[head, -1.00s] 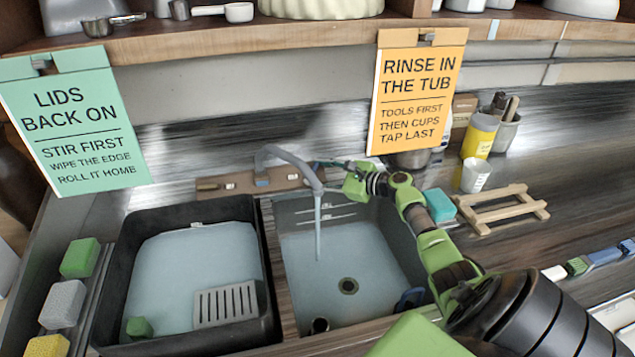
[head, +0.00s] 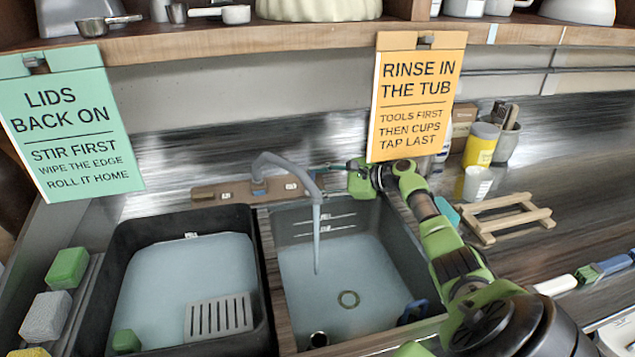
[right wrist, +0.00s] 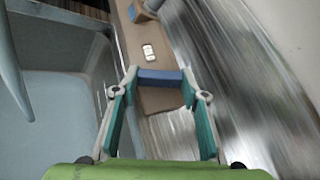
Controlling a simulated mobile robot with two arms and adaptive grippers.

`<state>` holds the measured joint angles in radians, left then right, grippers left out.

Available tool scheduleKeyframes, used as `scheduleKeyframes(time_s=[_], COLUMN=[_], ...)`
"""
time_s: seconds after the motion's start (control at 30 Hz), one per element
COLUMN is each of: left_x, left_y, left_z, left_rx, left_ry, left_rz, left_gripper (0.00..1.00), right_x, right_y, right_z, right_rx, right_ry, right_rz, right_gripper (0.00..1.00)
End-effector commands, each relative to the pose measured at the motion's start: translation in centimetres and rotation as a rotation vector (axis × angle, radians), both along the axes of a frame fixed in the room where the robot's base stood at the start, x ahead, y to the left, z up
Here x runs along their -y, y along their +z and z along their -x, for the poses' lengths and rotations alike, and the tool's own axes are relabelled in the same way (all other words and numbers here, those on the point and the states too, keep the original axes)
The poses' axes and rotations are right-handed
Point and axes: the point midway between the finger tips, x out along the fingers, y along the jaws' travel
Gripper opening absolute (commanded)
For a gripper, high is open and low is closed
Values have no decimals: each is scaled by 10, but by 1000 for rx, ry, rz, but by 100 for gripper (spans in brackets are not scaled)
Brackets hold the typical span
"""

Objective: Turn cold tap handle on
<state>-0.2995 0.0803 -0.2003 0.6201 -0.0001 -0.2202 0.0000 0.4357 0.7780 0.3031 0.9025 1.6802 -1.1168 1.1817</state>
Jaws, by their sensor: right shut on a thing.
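The grey tap (head: 288,160) stands on a wooden block (head: 225,190) behind the sink, and a stream of water (head: 316,240) falls from its spout. The blue tap handle (right wrist: 160,77) shows between the fingertips of my right gripper in the right wrist view. My right gripper (right wrist: 160,84) is shut on this handle, with a green finger on each side. In the head view my right gripper (head: 322,166) reaches in from the right, close behind the spout. The handle is hard to make out there. My left gripper is not in view.
The right basin (head: 400,250) has a drain ring in its floor. The black tub (head: 262,290) to its left holds pale liquid, a slotted grey piece and a green block. A wooden rack (head: 500,215) and white cup (head: 477,183) stand at right. Two signs hang above.

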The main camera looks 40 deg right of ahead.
Motion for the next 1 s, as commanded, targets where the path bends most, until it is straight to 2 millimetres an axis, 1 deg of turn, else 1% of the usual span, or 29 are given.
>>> scheduleKeyframes(time_s=[0.03, 0.1, 0.43, 0.57, 0.67, 0.7, 1.0], left_x=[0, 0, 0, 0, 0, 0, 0], left_y=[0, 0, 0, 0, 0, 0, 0], left_z=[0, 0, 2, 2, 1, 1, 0], left_rx=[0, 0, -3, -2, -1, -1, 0], left_ry=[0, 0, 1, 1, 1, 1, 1], left_rz=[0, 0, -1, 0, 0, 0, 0], left_gripper=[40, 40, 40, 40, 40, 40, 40], right_x=[-1, -1, 0, 4, 9, 12, 41], right_y=[0, 0, 0, 2, 6, 9, 7], right_z=[0, 0, 0, 8, 22, 29, 95], right_rx=[0, 0, 1, -1, -2, -2, -3], right_ry=[2, 1, 0, -1, 1, 1, 0], right_rz=[0, 0, -1, 0, 2, 4, -1], right_gripper=[42, 57, 57, 57, 57, 57, 57])
